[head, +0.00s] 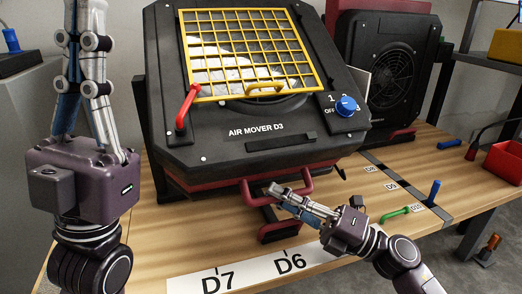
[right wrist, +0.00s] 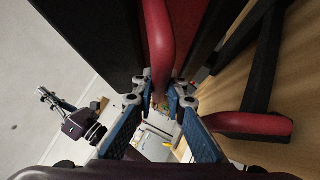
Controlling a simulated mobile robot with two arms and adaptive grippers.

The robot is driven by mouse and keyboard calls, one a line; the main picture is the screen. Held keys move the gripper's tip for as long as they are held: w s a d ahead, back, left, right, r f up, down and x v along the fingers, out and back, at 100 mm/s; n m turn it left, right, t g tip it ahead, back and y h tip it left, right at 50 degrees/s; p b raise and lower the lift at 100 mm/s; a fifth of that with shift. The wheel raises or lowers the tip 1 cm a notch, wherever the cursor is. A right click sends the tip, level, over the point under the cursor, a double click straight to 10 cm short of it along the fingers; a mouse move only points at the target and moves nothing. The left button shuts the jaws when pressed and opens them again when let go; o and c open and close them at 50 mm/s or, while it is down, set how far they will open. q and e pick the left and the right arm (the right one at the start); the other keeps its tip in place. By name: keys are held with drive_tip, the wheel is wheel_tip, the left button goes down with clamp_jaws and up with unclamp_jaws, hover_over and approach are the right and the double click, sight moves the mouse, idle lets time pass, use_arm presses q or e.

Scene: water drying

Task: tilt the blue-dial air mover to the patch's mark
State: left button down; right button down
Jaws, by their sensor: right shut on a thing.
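The black air mover labelled AIR MOVER D3 (head: 215,146) has a yellow grille, a blue dial (head: 346,105) beside "1" and "OFF", and a tilted body. A red handle (head: 308,186) sticks out at its lower front. My right gripper (head: 274,191) is shut on this handle; in the right wrist view the red bar (right wrist: 158,40) runs down between the fingers (right wrist: 161,100). A white strip (head: 245,277) marked D7 and D6 with short ticks lies at the table's front. My left gripper (head: 84,45) points up at the left, away from the air mover; its tips are cut off.
A second black air mover (head: 392,72) stands behind to the right. A green handle (head: 394,215), a blue peg (head: 433,191) and small labels lie on the right of the wooden table. A red bin (head: 506,162) is at the far right.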

drive_tip(key=shift+w, duration=0.1)
use_arm(q)
drive_tip(key=w+a+f+n+g+y, duration=0.5)
drive_tip(key=w+a+f+y, duration=0.25)
drive_tip(key=w+y, duration=0.35)
drive_tip(key=w+a+f+n+g+y, duration=0.4)
drive_tip(key=w+a+f+n+y, duration=0.2)
drive_tip(key=w+f+y, duration=0.4)
wheel_tip(320, 180, up, 10)
drive_tip(key=s+a+t+y, duration=0.1)
drive_tip(key=s+a+y, duration=0.1)
drive_tip(key=s+d+m+g+h, duration=0.3)
drive_tip(key=d+m+h, duration=0.4)
drive_tip(key=d, duration=0.8)
drive_tip(key=s+d+f+m+g+h, duration=0.2)
drive_tip(key=s+d+m+g, duration=0.35)
drive_tip(key=s+d, duration=0.4)
drive_tip(key=m, duration=0.2)
approach(270, 149)
drive_tip(key=d+r+x, duration=0.1)
drive_tip(key=x, duration=0.4)
drive_tip(key=shift+w+a+f+n, duration=0.25)
drive_tip(key=shift+w+f, duration=0.05)
drive_tip(key=shift+f, duration=0.4)
